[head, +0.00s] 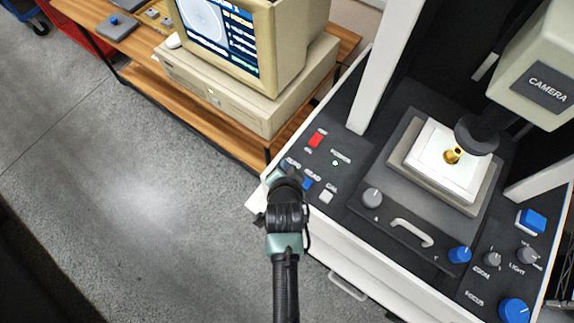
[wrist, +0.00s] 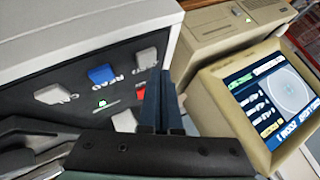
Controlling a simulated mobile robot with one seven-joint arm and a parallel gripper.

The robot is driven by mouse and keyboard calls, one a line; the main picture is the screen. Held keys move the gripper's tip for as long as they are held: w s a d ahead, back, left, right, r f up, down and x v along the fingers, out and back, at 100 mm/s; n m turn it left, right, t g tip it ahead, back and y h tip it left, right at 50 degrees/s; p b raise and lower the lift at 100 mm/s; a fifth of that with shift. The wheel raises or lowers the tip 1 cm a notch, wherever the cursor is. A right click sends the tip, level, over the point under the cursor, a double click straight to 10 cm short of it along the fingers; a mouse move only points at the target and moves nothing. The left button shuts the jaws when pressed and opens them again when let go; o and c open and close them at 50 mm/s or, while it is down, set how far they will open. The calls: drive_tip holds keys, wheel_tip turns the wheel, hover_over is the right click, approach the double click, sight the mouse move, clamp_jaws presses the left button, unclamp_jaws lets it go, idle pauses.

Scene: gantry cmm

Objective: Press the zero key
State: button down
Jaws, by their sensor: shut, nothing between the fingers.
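The zero key is the grey key (wrist: 146,55) at the end of the row of keys in the wrist view. The blue READ key (wrist: 101,76) and the grey CAL key (wrist: 55,93) are beside it. My gripper (wrist: 161,76) is shut and empty, its dark fingertips close beside the zero key. I cannot tell whether they touch the panel. In the head view my gripper (head: 288,173) is over the left edge of the panel and hides most of the zero key. The blue key (head: 306,183) and CAL key (head: 326,197) show to its right.
A red switch (head: 316,138) and a small green light (head: 335,162) are on the panel near the keys. The measuring stage (head: 400,150), a handle (head: 411,233) and several knobs lie right. A computer monitor (head: 228,45) stands on a wooden bench behind. The floor at left is clear.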

wheel_tip(320, 180, up, 5)
drive_tip(key=p, duration=0.4)
drive_tip(key=shift+r+p, duration=0.1)
drive_tip(key=shift+p, duration=0.25)
idle(0.8)
drive_tip(key=w+r+n+t+b, duration=0.2)
drive_tip(key=w+r+t, duration=0.3)
drive_tip(key=r, duration=1)
drive_tip(key=w+r+n+t+b, duration=0.25)
drive_tip(key=w+r, duration=0.35)
drive_tip(key=r, duration=0.9)
drive_tip(key=s+r+n+t+b, duration=0.1)
drive_tip(key=s+r+t, duration=0.15)
drive_tip(key=r, duration=0.65)
drive_tip(key=s+r+n+t+b, duration=0.1)
drive_tip(key=s+r+t, duration=0.15)
drive_tip(key=r, duration=0.65)
drive_tip(key=s+r+n+t+b, duration=0.2)
drive_tip(key=s+r+t, duration=0.3)
drive_tip(key=s+r, duration=0.7)
wheel_tip(320, 180, up, 3)
drive_tip(key=shift+d+f+t, duration=0.15)
drive_tip(key=shift+t, duration=0.2)
